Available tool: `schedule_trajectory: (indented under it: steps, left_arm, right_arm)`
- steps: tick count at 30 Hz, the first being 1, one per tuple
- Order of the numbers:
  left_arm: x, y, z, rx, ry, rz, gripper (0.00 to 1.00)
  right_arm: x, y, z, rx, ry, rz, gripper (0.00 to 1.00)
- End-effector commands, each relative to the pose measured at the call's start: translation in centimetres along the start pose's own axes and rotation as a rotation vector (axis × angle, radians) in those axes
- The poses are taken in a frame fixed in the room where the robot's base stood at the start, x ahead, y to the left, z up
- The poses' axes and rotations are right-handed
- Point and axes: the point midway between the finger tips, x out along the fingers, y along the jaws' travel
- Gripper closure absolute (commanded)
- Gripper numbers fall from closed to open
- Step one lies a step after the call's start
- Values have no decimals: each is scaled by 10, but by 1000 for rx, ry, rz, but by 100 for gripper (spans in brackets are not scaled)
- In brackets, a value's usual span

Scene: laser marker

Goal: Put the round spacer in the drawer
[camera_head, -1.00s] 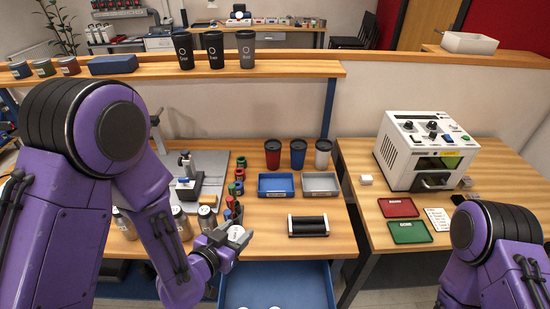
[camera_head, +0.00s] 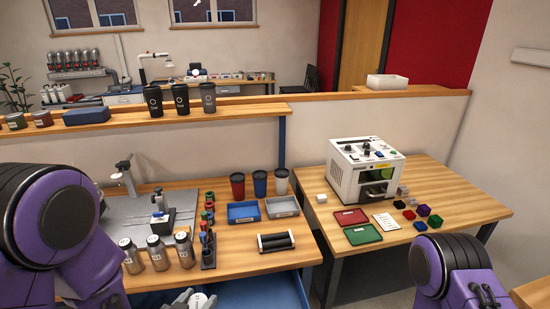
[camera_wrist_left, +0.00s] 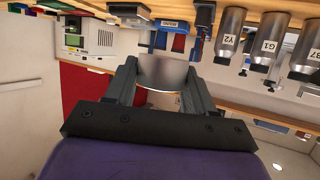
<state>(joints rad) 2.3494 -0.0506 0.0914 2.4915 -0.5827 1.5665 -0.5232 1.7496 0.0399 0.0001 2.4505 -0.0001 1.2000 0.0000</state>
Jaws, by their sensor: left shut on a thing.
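The round spacer (camera_wrist_left: 163,72) is a pale grey disc between the two fingers of my left gripper (camera_wrist_left: 165,88) in the left wrist view. The fingers are shut on it from both sides. In the head view, the spacer's light top (camera_head: 199,300) and the left gripper (camera_head: 188,298) show at the bottom edge, partly cut off. The blue drawer (camera_head: 262,292) is pulled out under the workbench, to the right of the gripper. Most of its inside is below the picture. My right gripper is out of view; only part of that arm shows.
The workbench holds labelled bottles (camera_head: 157,252), a marker rack (camera_head: 208,250), a blue tray (camera_head: 243,213), a grey tray (camera_head: 283,207) and a black roller stand (camera_head: 276,241). A white machine (camera_head: 366,172) stands on the right table. A gap separates the tables.

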Motion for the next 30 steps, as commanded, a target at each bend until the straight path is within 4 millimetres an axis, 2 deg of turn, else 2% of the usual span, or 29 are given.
schedule_trajectory:
  steps: [3, 9, 16, 21, 30]
  left_arm:
    - [4, -12, 10, -28, 3, -72, 85]
    - [16, -24, 14, -69, 6, -173, 85]
    - [28, -28, 3, -95, 4, -226, 85]
    - [29, -27, -4, -86, 1, -222, 85]
    - [29, -26, -5, -93, -1, -221, 85]
  right_arm:
    - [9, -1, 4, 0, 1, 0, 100]
    - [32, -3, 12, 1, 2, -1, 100]
    - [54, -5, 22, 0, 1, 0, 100]
    - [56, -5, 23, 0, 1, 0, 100]
    - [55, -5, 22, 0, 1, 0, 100]
